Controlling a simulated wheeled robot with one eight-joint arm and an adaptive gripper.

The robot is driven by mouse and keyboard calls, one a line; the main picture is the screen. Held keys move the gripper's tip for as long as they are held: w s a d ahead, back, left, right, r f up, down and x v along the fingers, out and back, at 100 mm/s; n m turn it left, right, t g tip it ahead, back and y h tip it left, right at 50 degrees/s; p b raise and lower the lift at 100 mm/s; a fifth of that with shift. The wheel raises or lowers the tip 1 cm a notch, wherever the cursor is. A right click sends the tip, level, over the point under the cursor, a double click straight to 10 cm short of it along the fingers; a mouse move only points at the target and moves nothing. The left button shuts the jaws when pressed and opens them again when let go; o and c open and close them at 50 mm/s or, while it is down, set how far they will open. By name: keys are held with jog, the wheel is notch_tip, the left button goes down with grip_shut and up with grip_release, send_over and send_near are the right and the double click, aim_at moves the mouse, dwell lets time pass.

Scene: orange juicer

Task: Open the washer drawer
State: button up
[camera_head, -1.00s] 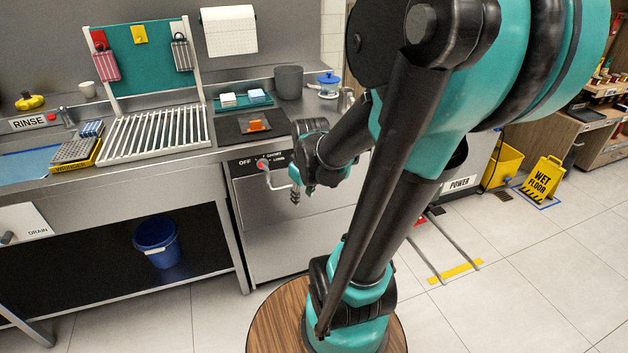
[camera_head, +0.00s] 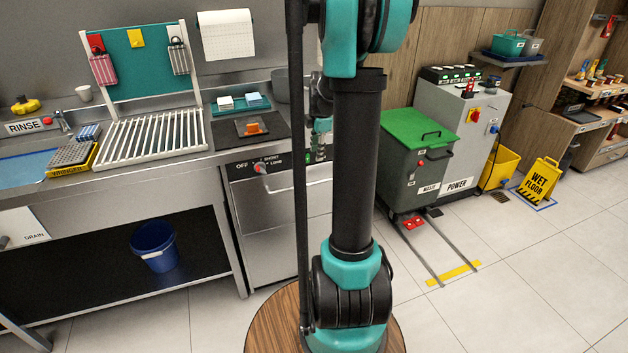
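The washer is the steel unit under the counter. Its control panel (camera_head: 240,171) carries a red knob (camera_head: 261,169) and OFF, SHORT and LONG marks. Below the panel, the washer drawer front (camera_head: 262,225) is upright and looks closed, with a thin bar handle (camera_head: 285,188) across its upper part. My arm hides the right part of the drawer. My gripper (camera_head: 317,150) shows only in part at the washer's upper right, behind my arm. Its fingers are hidden, so I cannot tell whether it is open or touches anything.
The counter above holds a dark mat (camera_head: 228,132) with an orange item (camera_head: 252,128) and a slatted rack (camera_head: 150,135). A blue bucket (camera_head: 155,245) stands on the shelf at left. A green-lidded waste bin (camera_head: 412,165) is at right. Floor at right front is clear.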

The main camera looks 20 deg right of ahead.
aim_at(314, 183)
jog(key=w+f, duration=0.1)
jog(key=f, duration=0.4)
jog(key=w+f, duration=0.1)
jog(key=f, duration=0.4)
jog(key=w+f, duration=0.1)
jog(key=f, duration=0.3)
jog(key=shift+f, duration=0.4)
jog(key=shift+c, duration=0.2)
grip_shut()
